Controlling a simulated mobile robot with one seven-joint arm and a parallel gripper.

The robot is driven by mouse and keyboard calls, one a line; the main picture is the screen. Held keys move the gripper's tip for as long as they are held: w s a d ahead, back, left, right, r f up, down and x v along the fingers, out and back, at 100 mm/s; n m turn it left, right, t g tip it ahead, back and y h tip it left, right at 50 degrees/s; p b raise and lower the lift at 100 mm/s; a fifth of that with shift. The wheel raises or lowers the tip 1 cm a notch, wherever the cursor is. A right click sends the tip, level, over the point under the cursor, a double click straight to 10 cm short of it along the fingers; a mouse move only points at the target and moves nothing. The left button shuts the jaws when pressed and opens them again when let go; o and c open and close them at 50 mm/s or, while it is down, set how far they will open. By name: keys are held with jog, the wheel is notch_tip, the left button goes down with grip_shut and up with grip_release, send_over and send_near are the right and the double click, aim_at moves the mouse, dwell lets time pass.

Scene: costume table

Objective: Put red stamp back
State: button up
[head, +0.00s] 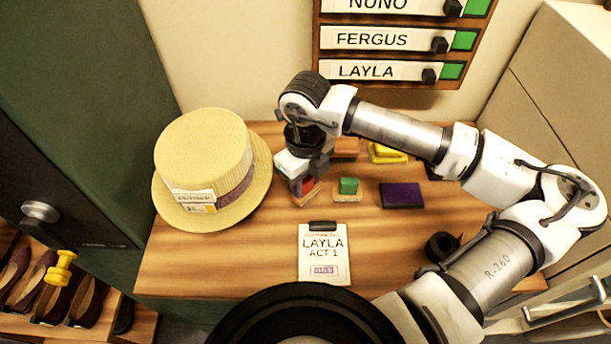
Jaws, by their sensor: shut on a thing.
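The red stamp (306,184) is a small red block with a pale base, at the back middle of the wooden table, left of the green stamp. My gripper (302,173) points down over it and is shut on it. The gripper hides most of the stamp's upper part. I cannot tell whether the stamp's base touches the table. The green stamp (348,186) stands on a pale base just to the right.
A straw hat (203,150) stands left of my gripper. A purple ink pad (402,195), a yellow item (387,154) and an orange block (346,147) lie to the right. A clipboard (324,262) marked LAYLA ACT 1 lies in front. The table (220,265) is clear at front left.

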aim_at(306, 180)
jog(key=shift+f+b, duration=0.25)
jog(key=shift+b, duration=0.15)
jog(key=o, duration=0.8)
jog(key=shift+r, duration=0.1)
jog(key=shift+r, duration=0.1)
jog(key=shift+r+p, duration=0.25)
jog(key=shift+p, duration=0.3)
notch_tip(306, 180, up, 12)
jog(key=b, duration=0.2)
jog(key=shift+f+b, duration=0.15)
jog(key=shift+b, duration=0.15)
